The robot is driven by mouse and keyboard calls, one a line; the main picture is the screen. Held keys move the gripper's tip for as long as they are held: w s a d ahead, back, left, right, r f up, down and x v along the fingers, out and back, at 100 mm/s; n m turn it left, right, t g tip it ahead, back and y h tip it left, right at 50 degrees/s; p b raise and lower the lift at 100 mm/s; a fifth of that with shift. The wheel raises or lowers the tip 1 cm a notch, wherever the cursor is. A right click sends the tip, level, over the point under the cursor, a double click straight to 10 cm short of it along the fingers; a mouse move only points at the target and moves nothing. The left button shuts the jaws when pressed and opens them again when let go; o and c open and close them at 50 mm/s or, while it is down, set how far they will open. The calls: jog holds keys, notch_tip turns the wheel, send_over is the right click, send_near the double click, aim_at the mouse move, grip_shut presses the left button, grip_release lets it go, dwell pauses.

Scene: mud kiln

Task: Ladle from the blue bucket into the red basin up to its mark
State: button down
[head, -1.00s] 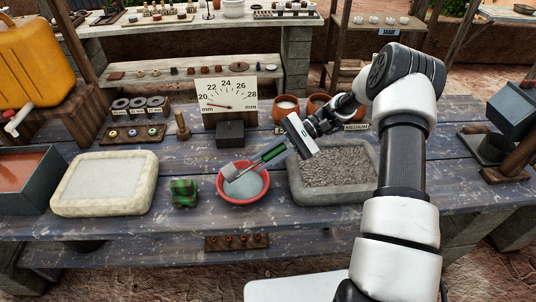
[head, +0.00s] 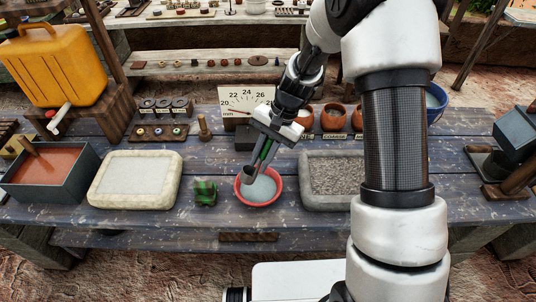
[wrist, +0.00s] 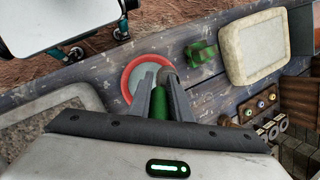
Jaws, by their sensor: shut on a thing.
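The red basin (head: 260,205) stands on the blue plank table and holds pale grey-blue liquid; it also shows in the wrist view (wrist: 129,82). I cannot make out its mark. My gripper (head: 264,150) is shut on the green handle of the ladle (head: 248,174), over the back of the basin. The ladle's grey cup hangs at the basin's back left rim; whether it holds liquid I cannot tell. In the wrist view the green handle (wrist: 161,104) is between my gripper's fingers (wrist: 159,82). The blue bucket (head: 436,102) is at the right, partly behind my arm.
A green striped block (head: 205,192) and a pale stone tray (head: 104,190) are left of the basin. A gravel-filled grey tray (head: 312,205) is close on its right. A dial gauge (head: 246,97) and brown pots (head: 334,117) stand behind.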

jog(key=shift+s+a+r+t+h+p, duration=0.2)
jog(key=shift+a+r+t+h+p, duration=0.1)
jog(key=shift+a+r+h, duration=0.3)
jog(key=shift+s+a+r+t+h+p, duration=0.2)
jog(key=shift+a+r+t+h, duration=0.15)
jog(key=shift+r+h, duration=0.4)
jog(key=shift+s+a+r+t+h+p, duration=0.2)
jog(key=shift+a+r+t+h, duration=0.05)
jog(key=shift+a+r+h, duration=0.35)
